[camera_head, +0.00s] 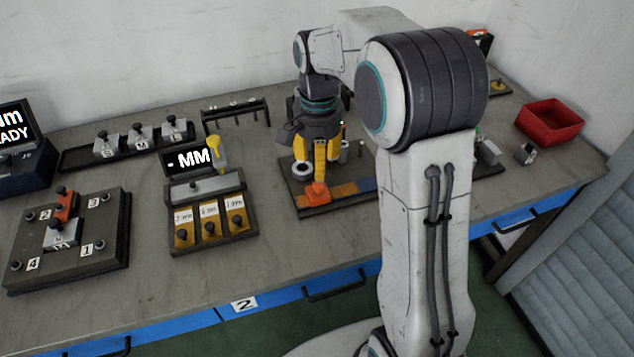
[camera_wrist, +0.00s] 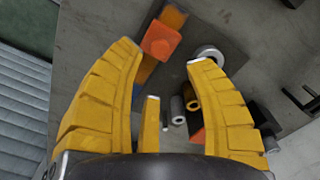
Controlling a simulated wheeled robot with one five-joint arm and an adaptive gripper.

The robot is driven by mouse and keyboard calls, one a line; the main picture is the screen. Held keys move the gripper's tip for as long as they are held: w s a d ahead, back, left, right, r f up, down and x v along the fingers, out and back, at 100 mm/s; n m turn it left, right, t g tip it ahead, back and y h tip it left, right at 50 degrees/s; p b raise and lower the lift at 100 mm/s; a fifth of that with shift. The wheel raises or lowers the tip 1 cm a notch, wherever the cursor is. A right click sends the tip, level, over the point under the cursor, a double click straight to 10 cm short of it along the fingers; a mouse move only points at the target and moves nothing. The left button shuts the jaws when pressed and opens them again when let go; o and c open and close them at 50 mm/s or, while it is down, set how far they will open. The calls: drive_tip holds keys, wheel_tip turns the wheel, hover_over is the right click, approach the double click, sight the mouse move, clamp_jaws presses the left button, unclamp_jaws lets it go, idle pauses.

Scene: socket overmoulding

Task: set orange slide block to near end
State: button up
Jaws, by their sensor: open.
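The orange slide block (camera_head: 317,191) sits on a track strip (camera_head: 343,190) coloured orange and blue, along the front of a dark base plate. It stands on the orange part, near that strip's left end. My gripper (camera_head: 317,160) is open and points down just behind and above the block. In the wrist view the orange block (camera_wrist: 161,39) shows just beyond the two yellow fingertips (camera_wrist: 165,58), nearer the left one. Nothing is held, and I see no contact with the block. My arm hides part of the plate's right side.
A white ring (camera_head: 302,169) and grey cylinders (camera_wrist: 192,97) stand on the plate close to my fingers. Left are a unit with a yellow lever (camera_head: 214,150) and a numbered fixture (camera_head: 90,250). A red bin (camera_head: 549,120) stands far right.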

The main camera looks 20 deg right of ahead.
sight(318, 184)
drive_tip(key=shift+f+b, duration=0.4)
drive_tip(key=shift+f, duration=3.15)
clamp_jaws()
